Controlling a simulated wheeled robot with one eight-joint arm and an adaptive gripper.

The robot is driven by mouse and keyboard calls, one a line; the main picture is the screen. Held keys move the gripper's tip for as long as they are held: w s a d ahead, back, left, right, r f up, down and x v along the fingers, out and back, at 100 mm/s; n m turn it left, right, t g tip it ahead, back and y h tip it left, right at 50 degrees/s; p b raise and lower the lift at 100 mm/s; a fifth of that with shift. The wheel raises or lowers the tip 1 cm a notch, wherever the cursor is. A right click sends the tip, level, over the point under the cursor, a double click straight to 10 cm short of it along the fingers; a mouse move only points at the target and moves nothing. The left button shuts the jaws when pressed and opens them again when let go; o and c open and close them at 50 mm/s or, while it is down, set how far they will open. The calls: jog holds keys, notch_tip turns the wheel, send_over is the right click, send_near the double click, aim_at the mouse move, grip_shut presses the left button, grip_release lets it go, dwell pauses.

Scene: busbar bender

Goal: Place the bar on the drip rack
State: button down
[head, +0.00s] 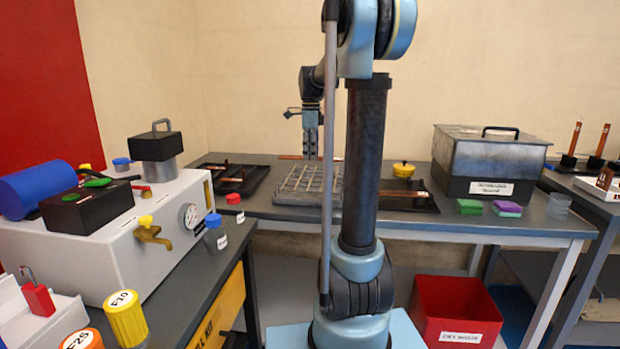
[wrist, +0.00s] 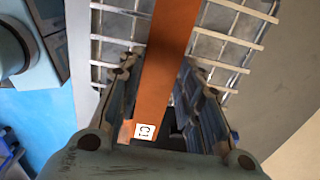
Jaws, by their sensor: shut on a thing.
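A flat copper bar (wrist: 168,60) with a white label reading C1 lies between the fingers of my gripper (wrist: 160,90) in the wrist view. My gripper (head: 311,148) is shut on it near its labelled end. In the head view the bar (head: 290,157) shows as a thin orange strip, partly hidden by the gripper and my arm. The drip rack, a pale wire grid (head: 301,182), stands on the back table under the gripper. Its wires (wrist: 232,42) show on both sides of the bar in the wrist view. I cannot tell whether the bar touches them.
A dark tray (head: 262,172) lies left of the rack, another (head: 428,207) right of it near a yellow lidded pot (head: 403,170). A grey lidded tank (head: 488,160) stands further right. A white machine (head: 150,235) fills the left bench. A red bin (head: 455,310) is on the floor.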

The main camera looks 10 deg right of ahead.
jog(key=shift+w+a, duration=0.1)
jog(key=shift+w, duration=0.1)
jog(key=shift+w+d+f, duration=0.2)
jog(key=shift+w+f, duration=0.2)
jog(key=shift+f, duration=0.9)
jog(key=shift+w+d+f, duration=0.25)
jog(key=shift+w+f, duration=0.1)
jog(key=shift+f, duration=0.9)
jog(key=shift+w+d+f, duration=0.2)
jog(key=shift+w+f, duration=0.2)
jog(key=shift+f, duration=0.9)
jog(key=c, duration=1.1)
grip_release()
jog(key=shift+f, duration=0.1)
